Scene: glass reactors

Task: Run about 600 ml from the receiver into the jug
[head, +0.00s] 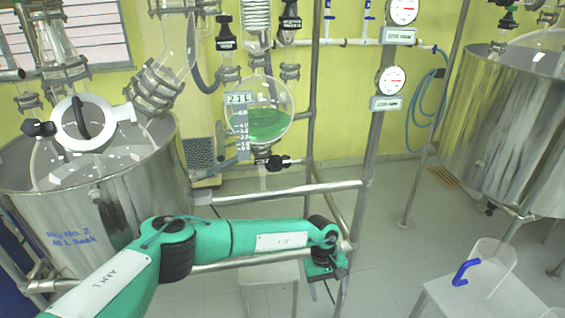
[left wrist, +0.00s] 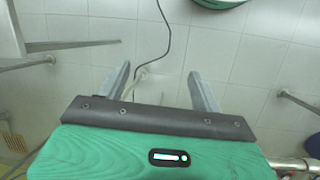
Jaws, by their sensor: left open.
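The receiver (head: 279,96) is a round glass flask in the middle of the head view, partly filled with green liquid (head: 266,124). A scale strip and a "2.1 L" label are on its left side. Under it is an outlet valve with a black knob (head: 284,162). The jug (head: 492,265) is clear with a blue handle (head: 466,272) and stands on a white stool at the lower right; it looks empty. My left gripper (head: 328,290) is below and right of the receiver, left of the jug, pointing down. In the left wrist view its fingers (left wrist: 160,92) are apart with nothing between them. My right gripper is not seen.
A steel vessel (head: 105,215) stands at the left and another (head: 508,125) at the right. Steel rails (head: 290,190) and upright posts (head: 372,130) frame the receiver. A white stool (head: 268,273) stands below the receiver. The jug rests on another stool (head: 440,297).

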